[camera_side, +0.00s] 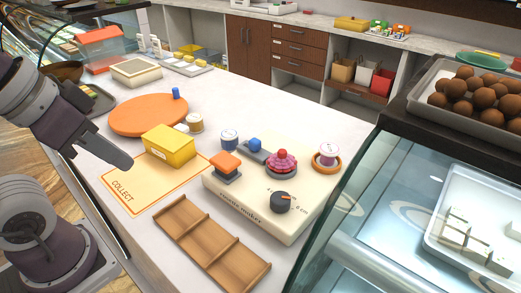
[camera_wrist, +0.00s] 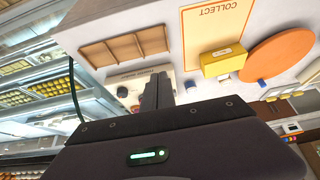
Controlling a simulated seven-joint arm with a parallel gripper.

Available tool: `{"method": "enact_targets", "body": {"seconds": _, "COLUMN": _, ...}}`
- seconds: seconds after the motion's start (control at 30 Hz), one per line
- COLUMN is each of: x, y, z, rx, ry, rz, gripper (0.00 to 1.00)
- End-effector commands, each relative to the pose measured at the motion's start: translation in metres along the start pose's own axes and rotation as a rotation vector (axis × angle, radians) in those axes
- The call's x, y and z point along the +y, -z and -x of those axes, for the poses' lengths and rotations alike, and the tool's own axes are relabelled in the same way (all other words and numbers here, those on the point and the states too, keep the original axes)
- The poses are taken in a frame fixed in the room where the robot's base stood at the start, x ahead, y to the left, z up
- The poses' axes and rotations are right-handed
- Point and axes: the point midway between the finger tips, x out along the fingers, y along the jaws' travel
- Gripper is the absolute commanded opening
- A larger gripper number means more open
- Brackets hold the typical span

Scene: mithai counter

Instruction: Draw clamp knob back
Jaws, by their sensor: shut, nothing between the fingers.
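A cream machine (camera_side: 240,205) with lettering on its front stands on the counter in the side view. A round blue knob (camera_side: 255,145) sits on a grey bar at its back, beside a red and pink round piece (camera_side: 282,163). A black dial (camera_side: 281,202) with an orange pointer is near its front, and an orange block (camera_side: 225,164) on a grey base is at its left. My gripper (camera_side: 129,163) is shut and empty, above the counter left of the machine and apart from it. In the wrist view my gripper (camera_wrist: 158,88) covers part of the machine.
A yellow box (camera_side: 168,147) stands on the orange-edged COLLECT mat (camera_side: 125,190). A wooden divided tray (camera_side: 210,245) lies in front of the machine. An orange disc (camera_side: 148,115) and small jars are behind. A glass display case (camera_side: 400,220) bounds the right.

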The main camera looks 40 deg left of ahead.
Motion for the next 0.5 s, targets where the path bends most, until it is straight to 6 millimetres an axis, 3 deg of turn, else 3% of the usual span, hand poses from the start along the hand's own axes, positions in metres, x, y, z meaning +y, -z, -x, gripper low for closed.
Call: {"method": "enact_targets", "body": {"seconds": 0.5, "x": 0.0, "y": 0.0, "z": 0.0, "rx": 0.0, "ry": 0.0, "rz": 0.0, "gripper": 0.02}}
